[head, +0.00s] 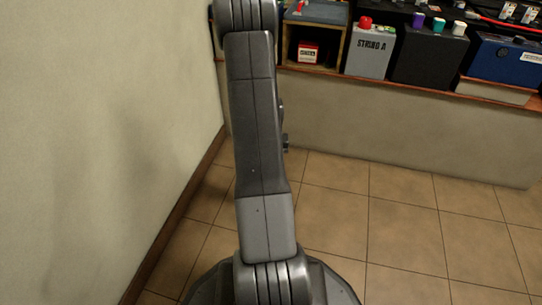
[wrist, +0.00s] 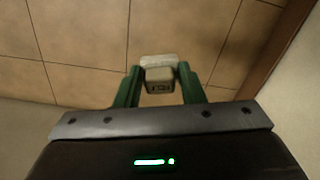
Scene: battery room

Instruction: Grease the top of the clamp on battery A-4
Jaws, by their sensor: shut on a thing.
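My gripper (wrist: 159,70) shows in the wrist view, with its two green fingers shut on a small pale block-like thing (wrist: 159,87). That thing has a lighter far end and a dark marking I cannot read. It is held over bare floor tiles, away from the batteries. In the head view my arm rises out of the top of the picture, and the gripper is out of sight. A black battery-like case (head: 428,62) and a blue one (head: 508,62) stand on the ledge at upper right. I cannot tell which battery is A-4, and no clamp on it can be made out.
A grey box marked STRING A (head: 368,62) with a red knob stands beside a wooden cubby (head: 340,50) holding a small red box (head: 308,53). Several coloured caps and a red cable are on top at right. A wall (head: 90,120) closes the left; tiled floor (head: 400,225) is clear.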

